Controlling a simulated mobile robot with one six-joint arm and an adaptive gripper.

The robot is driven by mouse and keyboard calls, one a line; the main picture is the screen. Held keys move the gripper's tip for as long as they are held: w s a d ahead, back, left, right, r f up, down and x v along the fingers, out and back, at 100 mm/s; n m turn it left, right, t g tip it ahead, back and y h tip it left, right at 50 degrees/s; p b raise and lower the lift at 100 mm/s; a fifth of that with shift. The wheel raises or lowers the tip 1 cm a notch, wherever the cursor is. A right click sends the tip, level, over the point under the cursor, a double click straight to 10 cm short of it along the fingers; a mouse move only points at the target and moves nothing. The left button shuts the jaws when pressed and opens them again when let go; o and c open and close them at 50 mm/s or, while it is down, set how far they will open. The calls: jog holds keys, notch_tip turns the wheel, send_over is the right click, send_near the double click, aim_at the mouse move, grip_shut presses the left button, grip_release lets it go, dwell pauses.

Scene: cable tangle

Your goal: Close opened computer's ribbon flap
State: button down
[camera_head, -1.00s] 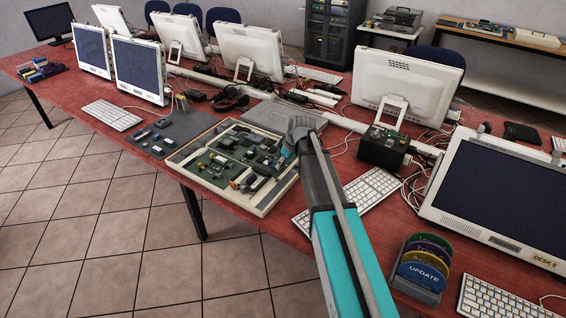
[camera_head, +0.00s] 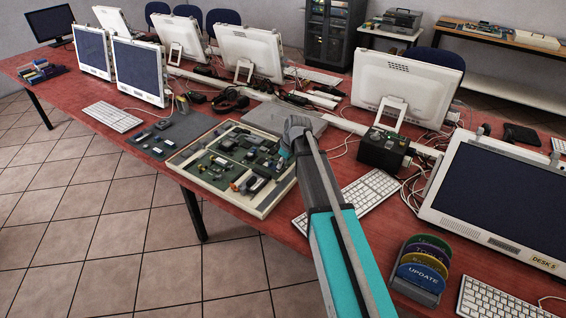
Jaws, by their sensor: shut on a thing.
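The opened computer (camera_head: 219,172) lies flat on the red table, a shallow pale case with green boards and several small parts inside. My gripper (camera_head: 287,150) is at the right edge of the case, low over the boards. Its fingertips are small here and partly hidden by my own wrist and arm, which come in from the lower right. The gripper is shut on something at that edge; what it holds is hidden. I cannot make out the ribbon flap or its position at this size.
A grey mat with small tools (camera_head: 171,134) lies left of the case. A flat grey panel (camera_head: 268,119) lies behind it. A white keyboard (camera_head: 362,193) and a black box (camera_head: 383,150) stand to the right. The disc rack (camera_head: 419,268) is near the front edge. Loose cables cross the table behind.

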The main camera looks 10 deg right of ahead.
aim_at(275, 168)
jog(key=shift+w+a+g+h+p, duration=0.2)
jog(key=shift+w+g+h, duration=0.05)
jog(key=shift+g+h, duration=0.25)
jog(key=shift+w+a+g+h+p, duration=0.15)
jog(key=shift+w+g+h+p, duration=0.1)
jog(key=shift+g+h, duration=0.2)
jog(key=shift+w+a+f+g+h+b, duration=0.1)
jog(key=shift+w+a+g+h+b, duration=0.1)
jog(key=shift+g+h, duration=0.3)
jog(key=shift+w+a+f+g+h+b, duration=0.1)
jog(key=shift+w+g+h, duration=0.05)
jog(key=shift+g+h, duration=0.3)
jog(key=shift+w+a+f+g+h+b, duration=0.1)
jog(key=shift+a+f+g+h+b, duration=0.05)
jog(key=shift+g+h+b, duration=0.4)
jog(key=shift+w+a+f+g+h+b, duration=0.1)
jog(key=shift+a+g+h+b, duration=0.05)
jog(key=shift+g+h+b, duration=0.35)
jog(key=shift+a+g+h+b, duration=0.1)
jog(key=shift+g+h+b, duration=0.45)
jog(key=shift+g+h, duration=0.1)
jog(key=c, duration=0.5)
grip_release()
jog(key=shift+r+p, duration=0.15)
jog(key=shift+p, duration=0.15)
